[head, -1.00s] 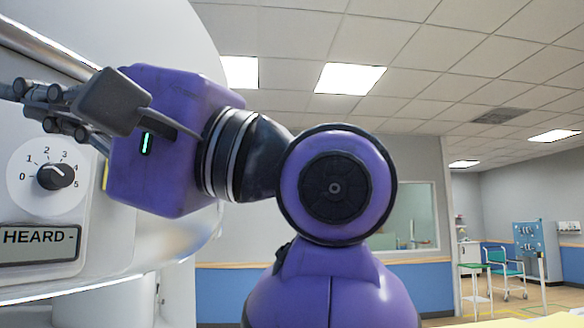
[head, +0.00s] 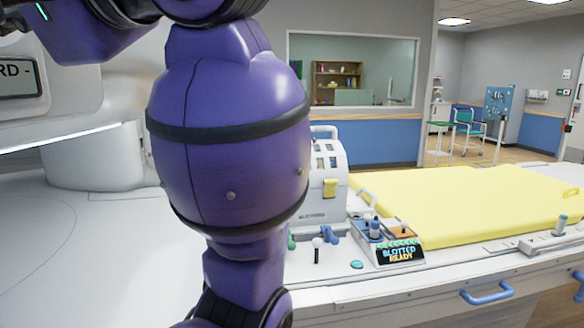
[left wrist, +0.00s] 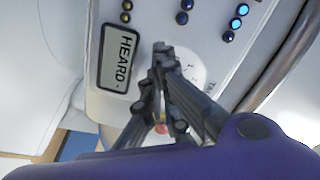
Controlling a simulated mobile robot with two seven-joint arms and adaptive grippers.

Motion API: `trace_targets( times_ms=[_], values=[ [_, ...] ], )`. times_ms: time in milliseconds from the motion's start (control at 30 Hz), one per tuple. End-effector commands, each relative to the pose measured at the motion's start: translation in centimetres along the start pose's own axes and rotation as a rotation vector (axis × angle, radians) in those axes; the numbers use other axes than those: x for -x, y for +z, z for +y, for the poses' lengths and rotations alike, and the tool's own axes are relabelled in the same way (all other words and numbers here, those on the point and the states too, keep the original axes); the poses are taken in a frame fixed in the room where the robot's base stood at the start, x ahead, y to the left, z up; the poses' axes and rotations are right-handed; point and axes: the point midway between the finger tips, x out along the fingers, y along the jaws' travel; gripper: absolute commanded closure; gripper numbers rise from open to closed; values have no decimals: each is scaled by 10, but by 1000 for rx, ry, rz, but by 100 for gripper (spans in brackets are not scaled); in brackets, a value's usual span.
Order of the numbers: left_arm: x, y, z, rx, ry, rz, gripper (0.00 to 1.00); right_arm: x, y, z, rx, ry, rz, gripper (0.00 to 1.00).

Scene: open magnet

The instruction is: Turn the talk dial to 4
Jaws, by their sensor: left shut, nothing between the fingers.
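The talk dial's white face (left wrist: 188,60) shows in the left wrist view, partly behind my fingers. Its knob and pointer are hidden there, so I cannot tell its setting. Part of a label starting "TA" shows beside it. My left gripper (left wrist: 160,48) is shut and empty, its tips over the edge of the dial face; I cannot tell whether they touch it. In the head view only a dark bit of the gripper shows at the top left corner, and the dial is out of frame. My right gripper is in neither view.
A "HEARD -" display (left wrist: 116,62) is beside the dial; it also shows in the head view (head: 20,78). Blue-lit buttons (left wrist: 236,22) are on the same panel. A yellow pad (head: 470,200) and a small "BLOTTED READY" console (head: 400,254) are at the right.

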Motion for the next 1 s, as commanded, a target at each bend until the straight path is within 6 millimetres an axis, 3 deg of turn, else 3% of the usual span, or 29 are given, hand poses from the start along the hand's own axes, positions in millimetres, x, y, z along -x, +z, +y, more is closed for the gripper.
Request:
trace_targets(
  times_ms=[1000],
  values=[
    [-8, -2, -1, -2, 1, -2, 100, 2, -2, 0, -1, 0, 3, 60]
  ],
)
